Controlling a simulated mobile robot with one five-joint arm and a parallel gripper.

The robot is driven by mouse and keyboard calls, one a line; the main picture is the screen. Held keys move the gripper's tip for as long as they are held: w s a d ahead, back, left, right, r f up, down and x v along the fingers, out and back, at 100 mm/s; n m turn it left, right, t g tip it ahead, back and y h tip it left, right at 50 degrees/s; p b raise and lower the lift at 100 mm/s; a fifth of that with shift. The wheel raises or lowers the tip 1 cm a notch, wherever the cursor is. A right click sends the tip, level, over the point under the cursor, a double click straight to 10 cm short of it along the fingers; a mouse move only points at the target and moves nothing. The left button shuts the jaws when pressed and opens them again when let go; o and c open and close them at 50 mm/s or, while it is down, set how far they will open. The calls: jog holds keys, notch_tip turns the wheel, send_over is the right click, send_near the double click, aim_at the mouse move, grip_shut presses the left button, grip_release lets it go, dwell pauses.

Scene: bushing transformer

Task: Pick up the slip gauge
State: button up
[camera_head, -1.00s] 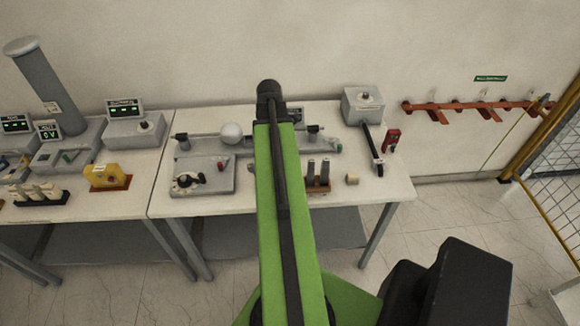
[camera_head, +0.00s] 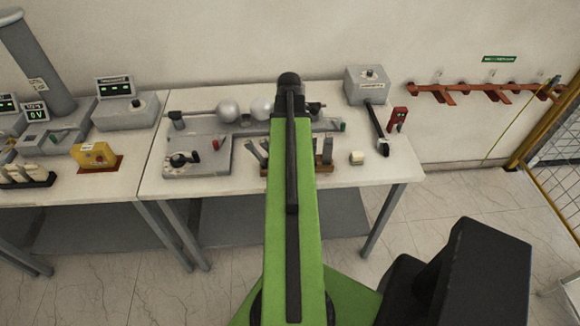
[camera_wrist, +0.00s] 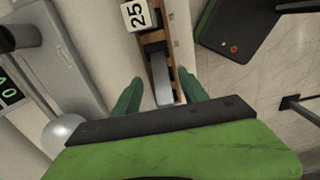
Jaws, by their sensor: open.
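A brown wooden rack (camera_head: 318,168) with upright grey metal gauges stands on the right-hand table; my arm covers its middle. One grey gauge (camera_head: 327,150) shows right of my arm, and others lean or stand to its left. In the wrist view the rack (camera_wrist: 178,91) runs upward from my gripper (camera_wrist: 160,76). My gripper is open, its two green fingers on either side of a grey metal gauge (camera_wrist: 161,82) in the rack. I cannot tell how far above it they are. A white block marked 25 (camera_wrist: 136,14) is near the top. The head view hides my fingertips.
A grey base with a black knob (camera_head: 184,160) stands left, and two metal spheres (camera_head: 228,110) behind. A grey box (camera_head: 366,86) and a red item (camera_head: 398,119) are at the right. The table's front right is bare.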

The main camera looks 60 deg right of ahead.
jog(key=shift+f+b, duration=2.65)
jog(key=shift+f, duration=0.5)
jog(key=shift+r, duration=0.15)
grip_shut()
